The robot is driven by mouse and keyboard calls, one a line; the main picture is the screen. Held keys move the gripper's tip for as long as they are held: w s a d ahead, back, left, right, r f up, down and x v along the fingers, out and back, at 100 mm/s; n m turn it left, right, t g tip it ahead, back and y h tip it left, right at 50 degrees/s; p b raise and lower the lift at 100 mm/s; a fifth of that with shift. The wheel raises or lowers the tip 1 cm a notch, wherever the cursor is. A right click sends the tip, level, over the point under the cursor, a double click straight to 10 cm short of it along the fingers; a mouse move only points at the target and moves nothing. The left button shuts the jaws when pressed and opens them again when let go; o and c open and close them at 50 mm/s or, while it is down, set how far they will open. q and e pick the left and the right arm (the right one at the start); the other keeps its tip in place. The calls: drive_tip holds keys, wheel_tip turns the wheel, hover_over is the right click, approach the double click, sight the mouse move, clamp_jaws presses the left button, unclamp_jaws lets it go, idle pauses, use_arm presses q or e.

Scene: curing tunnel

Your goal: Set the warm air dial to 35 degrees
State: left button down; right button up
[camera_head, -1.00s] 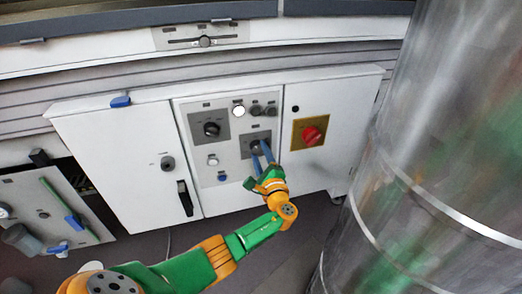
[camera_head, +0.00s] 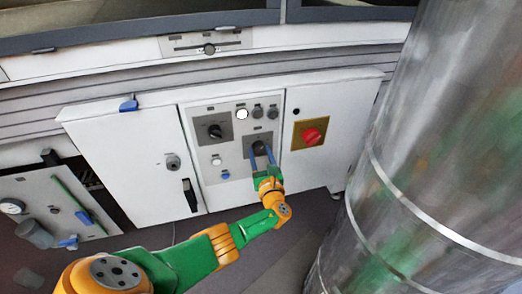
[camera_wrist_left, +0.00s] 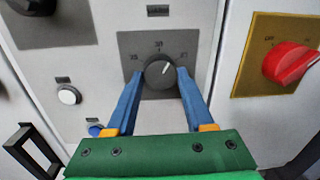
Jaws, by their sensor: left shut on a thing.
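The warm air dial (camera_head: 259,147) is a dark round knob on a grey plate on the white cabinet's middle panel. In the left wrist view the dial (camera_wrist_left: 159,73) has a pale pointer line tilted up and to the right. Small scale marks stand left, above and right of it; their figures are too blurred to read surely. My left gripper (camera_head: 261,153) is shut on the dial, with one blue finger on each side of it. The wrist view shows the same gripper (camera_wrist_left: 157,77) from behind. My right gripper is not in view.
A second black dial (camera_head: 215,131) sits up and left of the gripped one. A red switch (camera_head: 311,136) on a yellow plate is to the right. A white button (camera_head: 217,160) and a blue button (camera_head: 225,174) sit left. A large metal cylinder (camera_head: 440,150) stands at the right.

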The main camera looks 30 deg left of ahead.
use_arm(q)
drive_tip(key=m, duration=0.1)
drive_tip(key=m+p, duration=0.1)
drive_tip(key=shift+a+r+m, duration=0.1)
drive_tip(key=shift+r+m, duration=0.15)
drive_tip(key=shift+m, duration=0.05)
drive_tip(key=shift+m+p, duration=0.3)
drive_tip(key=shift+m, duration=1.3)
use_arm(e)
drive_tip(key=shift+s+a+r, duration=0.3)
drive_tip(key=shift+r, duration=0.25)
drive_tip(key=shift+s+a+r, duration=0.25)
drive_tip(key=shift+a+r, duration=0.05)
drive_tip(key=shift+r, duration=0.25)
use_arm(q)
drive_tip(key=shift+f, duration=0.15)
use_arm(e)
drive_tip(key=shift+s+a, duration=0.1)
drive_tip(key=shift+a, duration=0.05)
use_arm(q)
drive_tip(key=c, duration=0.6)
unclamp_jaws()
drive_tip(key=shift+s, duration=0.1)
drive_tip(key=o, duration=0.3)
drive_tip(key=shift+s, duration=0.2)
